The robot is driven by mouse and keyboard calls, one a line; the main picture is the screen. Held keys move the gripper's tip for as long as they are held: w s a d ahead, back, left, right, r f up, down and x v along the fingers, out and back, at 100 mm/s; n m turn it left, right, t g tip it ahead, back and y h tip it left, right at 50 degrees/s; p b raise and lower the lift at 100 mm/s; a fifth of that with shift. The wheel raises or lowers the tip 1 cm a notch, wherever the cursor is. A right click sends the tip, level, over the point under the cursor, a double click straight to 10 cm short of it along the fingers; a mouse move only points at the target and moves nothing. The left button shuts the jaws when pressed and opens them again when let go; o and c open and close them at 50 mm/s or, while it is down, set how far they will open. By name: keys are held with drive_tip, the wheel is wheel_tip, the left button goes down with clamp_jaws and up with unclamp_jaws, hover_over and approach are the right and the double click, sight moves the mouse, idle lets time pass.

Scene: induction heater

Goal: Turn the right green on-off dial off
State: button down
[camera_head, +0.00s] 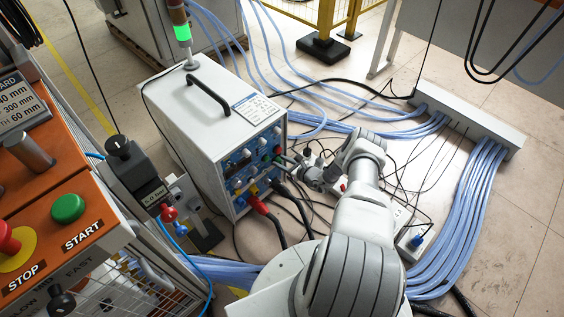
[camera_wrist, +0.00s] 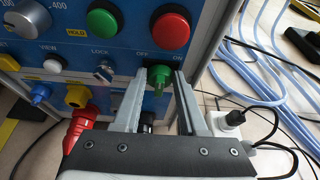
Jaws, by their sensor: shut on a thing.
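The right green on-off dial (camera_wrist: 159,77) sits low on the blue panel in the wrist view, under the OFF and ON labels. Its pointer part hangs downward between my fingers. My gripper (camera_wrist: 158,82) reaches the panel with one finger on each side of the dial and is shut on it. In the head view my arm comes in from the lower right, and my gripper (camera_head: 302,172) is at the right side of the heater's front panel. The white induction heater box (camera_head: 199,109) stands on the floor. The dial is hard to make out in the head view.
Above the dial are a red button (camera_wrist: 172,27) and a green button (camera_wrist: 104,23). A silver key switch (camera_wrist: 104,71) is to its left. A red plug (camera_wrist: 83,128) juts out below left. Blue hoses (camera_head: 477,210) and a white socket strip (camera_wrist: 226,122) lie to the right.

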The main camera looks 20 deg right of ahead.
drive_tip(key=n+p, duration=0.1)
drive_tip(key=n+h+p, duration=0.1)
drive_tip(key=p, duration=0.1)
drive_tip(key=shift+s+a+t+h, duration=0.15)
drive_tip(key=shift+a+t+h, duration=0.15)
drive_tip(key=shift+t, duration=0.1)
drive_tip(key=shift+a+f+n+t+h, duration=0.15)
drive_tip(key=shift+n+h, duration=0.1)
drive_tip(key=shift+n, duration=0.3)
drive_tip(key=shift+d+f+n+t+h, duration=0.15)
drive_tip(key=shift+n+h, duration=0.1)
drive_tip(key=shift+n, duration=0.3)
drive_tip(key=shift+a+n+t+h+b, duration=0.2)
drive_tip(key=shift+n+t+h+b, duration=0.15)
drive_tip(key=shift+n, duration=0.45)
drive_tip(key=shift+c, duration=2.3)
unclamp_jaws()
drive_tip(key=shift+s, duration=0.1)
